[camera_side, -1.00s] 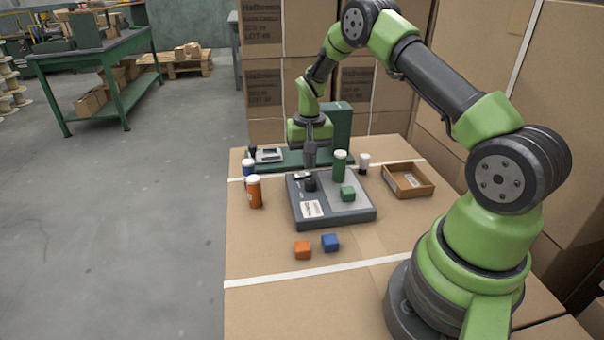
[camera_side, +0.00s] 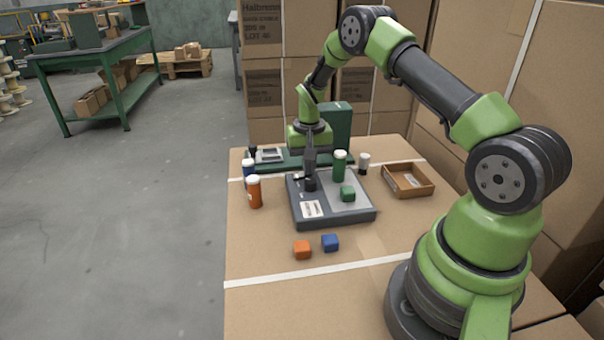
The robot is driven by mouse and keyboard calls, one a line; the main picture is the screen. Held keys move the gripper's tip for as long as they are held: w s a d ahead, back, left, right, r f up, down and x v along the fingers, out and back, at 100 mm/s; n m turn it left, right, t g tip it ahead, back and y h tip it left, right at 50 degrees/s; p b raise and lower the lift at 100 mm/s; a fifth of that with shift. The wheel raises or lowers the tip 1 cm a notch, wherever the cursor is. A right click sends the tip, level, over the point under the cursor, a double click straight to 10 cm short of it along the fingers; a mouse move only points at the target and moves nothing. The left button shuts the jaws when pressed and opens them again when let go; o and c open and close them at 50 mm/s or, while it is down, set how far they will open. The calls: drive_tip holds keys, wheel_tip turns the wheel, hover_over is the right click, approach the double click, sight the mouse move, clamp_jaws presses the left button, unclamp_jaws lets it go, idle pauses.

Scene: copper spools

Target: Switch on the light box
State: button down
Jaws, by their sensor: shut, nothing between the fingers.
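The light box (camera_side: 345,217) is a flat dark grey box with a pale panel on its top and a white label (camera_side: 312,209) at its front left corner. A small black knob-like part (camera_side: 310,185) stands on its left rear top. My gripper (camera_side: 309,176) points straight down over this part, shut and empty. Its tips are at or just above the part; I cannot tell if they touch. The panel shows no clear glow.
An open cardboard tray (camera_side: 425,190) lies right. A green machine (camera_side: 338,125) stands behind.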

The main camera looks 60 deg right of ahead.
drive_tip(key=shift+f, duration=0.2)
drive_tip(key=shift+r, duration=3.5)
